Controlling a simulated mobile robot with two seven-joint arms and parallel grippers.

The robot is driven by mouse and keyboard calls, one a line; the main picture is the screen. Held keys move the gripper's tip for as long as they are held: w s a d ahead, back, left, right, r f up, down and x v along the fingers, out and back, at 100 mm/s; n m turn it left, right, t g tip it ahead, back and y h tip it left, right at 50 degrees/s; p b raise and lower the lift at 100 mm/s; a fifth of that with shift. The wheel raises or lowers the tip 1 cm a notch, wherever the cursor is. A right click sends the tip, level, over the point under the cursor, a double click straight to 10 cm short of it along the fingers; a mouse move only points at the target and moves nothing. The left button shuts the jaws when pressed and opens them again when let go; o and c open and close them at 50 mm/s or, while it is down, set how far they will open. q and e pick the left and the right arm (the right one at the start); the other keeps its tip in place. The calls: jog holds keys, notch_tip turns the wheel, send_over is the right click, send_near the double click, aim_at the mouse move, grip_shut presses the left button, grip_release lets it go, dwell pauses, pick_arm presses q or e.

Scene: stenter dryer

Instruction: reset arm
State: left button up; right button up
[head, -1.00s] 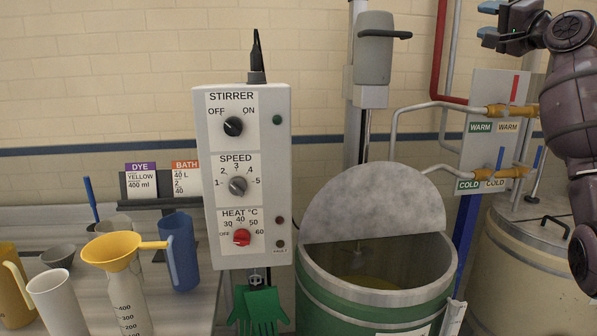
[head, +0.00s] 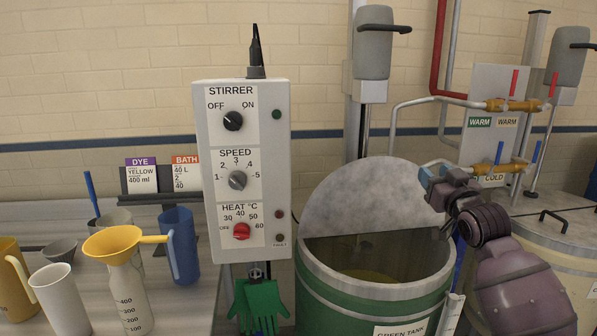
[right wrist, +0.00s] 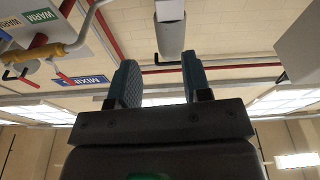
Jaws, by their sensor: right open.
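My right gripper (head: 430,180) is in front of the right part of the green tank (head: 375,310), near its raised half lid (head: 375,195). In the right wrist view my right gripper (right wrist: 160,85) points up toward the ceiling. Its two blue finger pads stand apart, with nothing between them. My right arm comes in from the lower right. My left gripper shows in neither view.
The stirrer control box (head: 243,170) hangs on the left of the tank. Warm and cold valves (head: 500,168) are close behind my right gripper. A second tank (head: 570,235) stands at the right. Jugs and a yellow funnel (head: 112,243) stand on the left bench.

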jog(key=s+a+f+g, duration=0.1)
jog(key=s+f, duration=0.4)
jog(key=f, duration=0.4)
jog(key=s+a+f+g+h, duration=0.1)
jog(key=s+f, duration=0.5)
jog(key=f, duration=0.2)
jog(key=s+a+f+g, duration=0.1)
jog(key=s+f, duration=0.4)
jog(key=f, duration=0.4)
jog(key=s+f+g+h, duration=0.1)
jog(key=s+f+g, duration=0.1)
jog(key=s+f, duration=0.7)
jog(key=s+f+m+g+h, duration=0.1)
jog(key=s+f+g, duration=0.2)
jog(key=s+f, duration=0.6)
jog(key=s, duration=0.5)
jog(key=shift+f+m, duration=0.25)
jog(key=shift+m, duration=0.05)
jog(key=shift+s+d, duration=0.1)
